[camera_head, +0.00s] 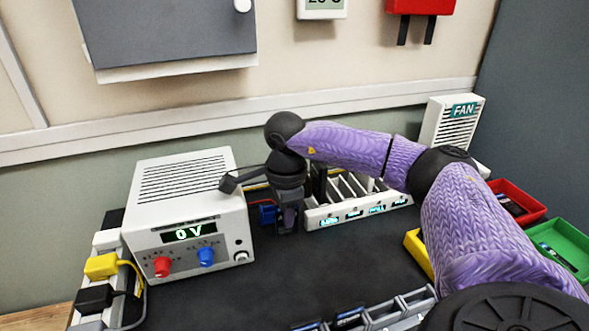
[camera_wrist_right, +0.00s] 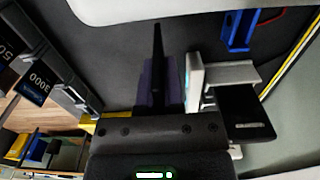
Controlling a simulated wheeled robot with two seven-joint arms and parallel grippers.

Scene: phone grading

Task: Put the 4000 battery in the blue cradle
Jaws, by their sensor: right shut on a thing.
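My right gripper (camera_head: 288,222) points down just right of the power supply. In the right wrist view it is shut on a thin dark battery (camera_wrist_right: 157,60), seen edge-on; its label cannot be read. The blue cradle (camera_head: 267,213) stands close left of the gripper in the head view, partly hidden by it. In the wrist view the blue cradle (camera_wrist_right: 236,32) is at upper right, apart from the held battery. My left gripper is in neither view.
A white power supply (camera_head: 190,212) reading 0 V stands left. A white slotted rack (camera_head: 345,216) stands right of the gripper. A grey battery rack (camera_head: 385,315) is at the front; one battery there reads 3000 (camera_wrist_right: 38,84). Yellow, red (camera_head: 520,197) and green (camera_head: 560,242) trays are right.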

